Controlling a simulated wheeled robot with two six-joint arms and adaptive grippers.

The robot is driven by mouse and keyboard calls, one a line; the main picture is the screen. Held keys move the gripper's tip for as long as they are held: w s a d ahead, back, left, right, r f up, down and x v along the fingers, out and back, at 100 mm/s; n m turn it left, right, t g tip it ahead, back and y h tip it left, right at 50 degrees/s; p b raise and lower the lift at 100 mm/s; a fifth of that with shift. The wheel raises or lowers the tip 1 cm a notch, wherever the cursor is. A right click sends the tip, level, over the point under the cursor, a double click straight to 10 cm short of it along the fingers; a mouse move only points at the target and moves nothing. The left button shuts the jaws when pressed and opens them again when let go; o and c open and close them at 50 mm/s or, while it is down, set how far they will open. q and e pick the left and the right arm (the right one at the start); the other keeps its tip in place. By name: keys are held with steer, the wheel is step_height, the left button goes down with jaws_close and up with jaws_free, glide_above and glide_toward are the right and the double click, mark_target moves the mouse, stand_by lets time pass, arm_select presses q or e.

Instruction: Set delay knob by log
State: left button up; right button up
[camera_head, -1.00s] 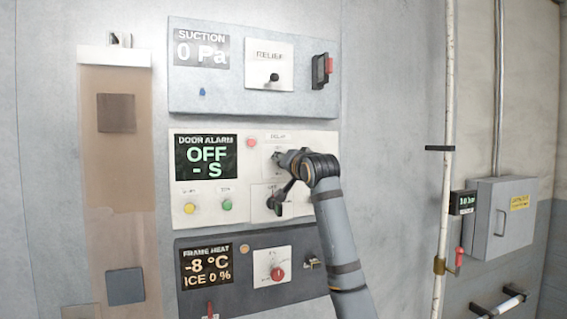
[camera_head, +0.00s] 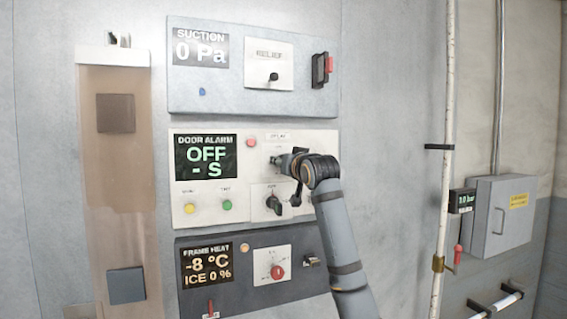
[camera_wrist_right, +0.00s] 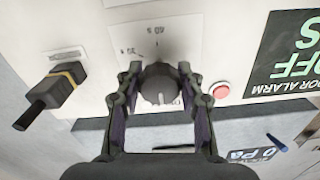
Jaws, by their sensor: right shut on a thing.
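The delay knob (camera_wrist_right: 158,86) is dark and round with a pale pointer line, on a white plate of the door alarm panel (camera_head: 322,139). In the right wrist view its pointer runs down the picture, and scale marks show above it. My right gripper (camera_wrist_right: 158,78) has a finger on each side of the knob and is shut on it. In the head view my right gripper (camera_head: 283,161) mostly hides the knob. The door alarm display (camera_head: 207,157) reads OFF and - S. My left gripper is out of view.
A selector (camera_head: 273,204) sits just below my gripper, and a red lamp (camera_head: 251,142) is close to its left. A black-handled switch (camera_wrist_right: 50,94) is beside the knob. The suction panel (camera_head: 225,103) is above and the frame heat panel (camera_head: 225,299) below. A pipe (camera_head: 446,120) stands right.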

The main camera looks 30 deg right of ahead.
steer(key=shift+f, duration=0.15)
steer(key=o, duration=1.2)
steer(key=shift+s, duration=0.1)
steer(key=v, duration=1.1)
steer(key=shift+s, duration=0.35)
steer(key=shift+a, duration=0.2)
